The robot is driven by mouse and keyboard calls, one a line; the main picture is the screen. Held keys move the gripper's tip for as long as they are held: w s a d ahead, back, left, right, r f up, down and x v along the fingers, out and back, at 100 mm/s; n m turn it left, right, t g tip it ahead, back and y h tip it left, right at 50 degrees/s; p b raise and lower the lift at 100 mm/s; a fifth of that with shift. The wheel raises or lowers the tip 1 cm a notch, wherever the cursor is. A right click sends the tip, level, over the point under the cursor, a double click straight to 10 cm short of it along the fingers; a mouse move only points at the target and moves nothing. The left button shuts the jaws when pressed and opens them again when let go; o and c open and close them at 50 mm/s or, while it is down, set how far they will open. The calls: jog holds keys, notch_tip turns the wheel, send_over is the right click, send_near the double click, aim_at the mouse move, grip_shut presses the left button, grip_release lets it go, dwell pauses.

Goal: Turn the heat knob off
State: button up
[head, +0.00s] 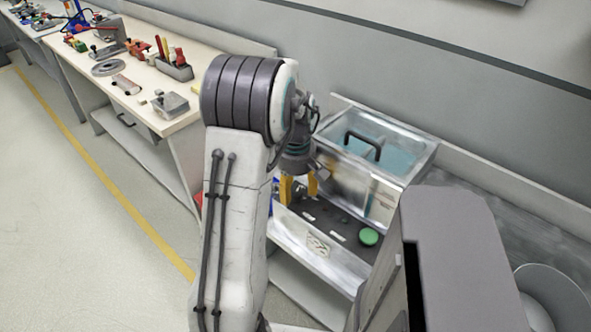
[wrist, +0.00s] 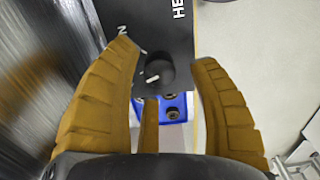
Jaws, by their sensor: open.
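The heat knob (wrist: 158,73) is a round black knob with a short white mark, on a black panel (wrist: 172,30) in the wrist view. White letters "HE" show at the panel's top and part of a label ending in "N" beside the knob. The knob's exact setting is hard to tell. My gripper (wrist: 166,54) is open, with yellow-brown fingers to the left and right of the knob and a third below it; no clear contact shows. In the head view my gripper (head: 299,194) is over the left end of the machine's front panel (head: 342,222); the knob is not visible there.
The machine has a glass lid with a black handle (head: 362,145) and a green button (head: 368,236) at the panel's right. A blue bin (wrist: 174,106) with round parts lies below the knob. A cluttered workbench (head: 130,75) stands left; the floor in front is clear.

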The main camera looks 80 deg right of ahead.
aim_at(295, 192)
notch_tip(295, 192, up, 11)
jog(key=shift+f, duration=0.15)
dwell(0.4)
jog(key=shift+w, duration=0.1)
dwell(0.5)
